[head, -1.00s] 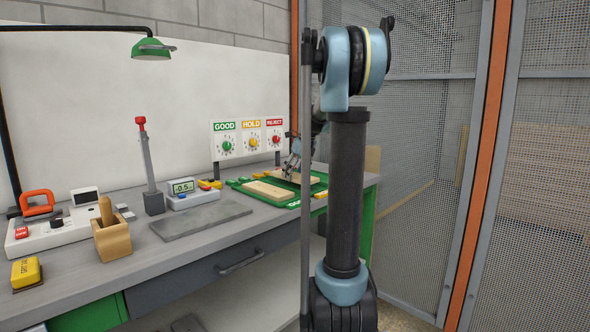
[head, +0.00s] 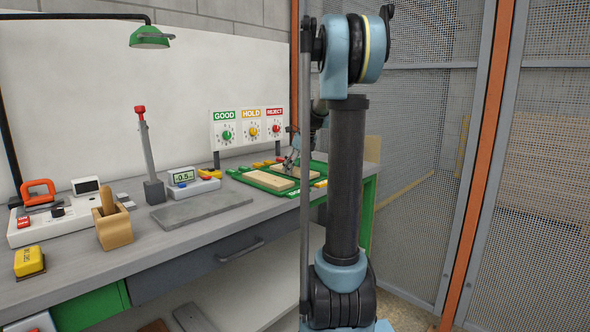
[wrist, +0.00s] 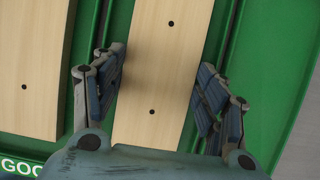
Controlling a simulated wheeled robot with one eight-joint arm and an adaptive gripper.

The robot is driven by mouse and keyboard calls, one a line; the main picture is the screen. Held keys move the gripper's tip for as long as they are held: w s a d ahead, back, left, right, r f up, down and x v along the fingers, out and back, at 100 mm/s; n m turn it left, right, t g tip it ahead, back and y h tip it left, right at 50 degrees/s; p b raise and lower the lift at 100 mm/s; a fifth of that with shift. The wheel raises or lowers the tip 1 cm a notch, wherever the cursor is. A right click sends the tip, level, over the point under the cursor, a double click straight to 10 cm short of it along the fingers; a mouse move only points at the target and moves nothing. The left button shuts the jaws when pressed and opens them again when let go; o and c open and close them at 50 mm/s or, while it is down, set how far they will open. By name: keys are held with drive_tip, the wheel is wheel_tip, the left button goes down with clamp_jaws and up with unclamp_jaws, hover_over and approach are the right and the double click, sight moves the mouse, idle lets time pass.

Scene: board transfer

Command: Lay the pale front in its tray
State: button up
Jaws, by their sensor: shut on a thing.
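A pale front (wrist: 160,60) with dark holes lies between the two fingers of my gripper (wrist: 158,90) in the wrist view, and the gripper is shut on it. It is over the green tray (wrist: 268,70), and I cannot tell whether it touches the tray's floor. A second pale front (wrist: 30,60) lies to its left in the same tray, with a green strip between them. In the head view my gripper (head: 291,160) is at the far part of the tray (head: 240,176), over the held front (head: 305,171); the other front (head: 268,183) is nearer.
A GOOD, HOLD and REJECT sign panel (head: 248,128) stands behind the tray. A small display unit (head: 190,184), a grey plate (head: 202,208) and a red-topped lever (head: 150,160) are to the left. A mesh fence (head: 420,130) stands at the right.

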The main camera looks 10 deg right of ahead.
drive_tip(key=shift+f, duration=0.2)
drive_tip(key=o, duration=1.4)
drive_tip(key=shift+c, duration=0.2)
drive_tip(key=v, duration=1.2)
drive_tip(key=shift+f, duration=0.1)
